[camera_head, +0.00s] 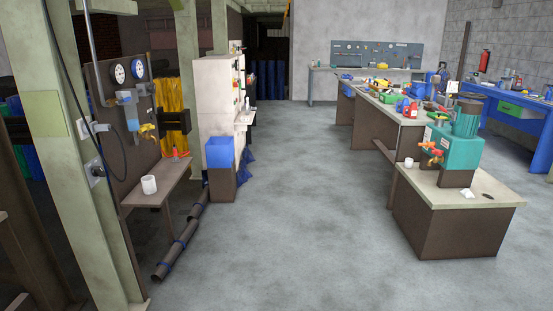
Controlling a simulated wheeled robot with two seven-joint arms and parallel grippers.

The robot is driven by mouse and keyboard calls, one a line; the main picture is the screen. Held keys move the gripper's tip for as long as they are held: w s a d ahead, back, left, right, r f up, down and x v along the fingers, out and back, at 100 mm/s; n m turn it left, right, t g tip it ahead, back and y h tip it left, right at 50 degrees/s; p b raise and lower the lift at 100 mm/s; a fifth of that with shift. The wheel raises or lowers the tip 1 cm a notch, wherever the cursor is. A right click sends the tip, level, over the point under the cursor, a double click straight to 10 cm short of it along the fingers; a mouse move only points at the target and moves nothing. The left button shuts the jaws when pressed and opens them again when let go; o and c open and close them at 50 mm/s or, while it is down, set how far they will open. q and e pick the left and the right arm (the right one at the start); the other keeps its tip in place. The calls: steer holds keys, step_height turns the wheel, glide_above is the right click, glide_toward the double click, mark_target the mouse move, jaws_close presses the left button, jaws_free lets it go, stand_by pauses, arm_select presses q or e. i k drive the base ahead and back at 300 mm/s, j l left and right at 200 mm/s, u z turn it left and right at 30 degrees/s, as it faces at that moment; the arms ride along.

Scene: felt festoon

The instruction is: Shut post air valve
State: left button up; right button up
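A yellow-handled valve (147,130) sits on a brown board (108,130) beside the pale green post (65,130) at the left of the head view. It is just below and to the right of a blue unit with a clear bowl (130,112). Orange-red and yellow fittings (432,152) also show on the green machine (455,147) at the right. Neither of my grippers is in view.
A narrow brown shelf (158,186) holding a white mug (149,184) juts out below the valve. Dark pipes (178,248) lie on the floor beside it. A blue-topped bin (220,155) stands behind. The grey floor (295,220) in the middle is clear.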

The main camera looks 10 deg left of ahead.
mark_target(126, 99)
steer(key=i+j+u, duration=0.15)
steer(key=i+u, duration=0.65)
steer(key=i+l+u, duration=0.1)
steer(key=i+u, duration=0.3)
steer(key=i+j, duration=0.1)
steer(key=i, duration=0.25)
steer(key=i+j+u, duration=0.15)
steer(key=i, duration=0.2)
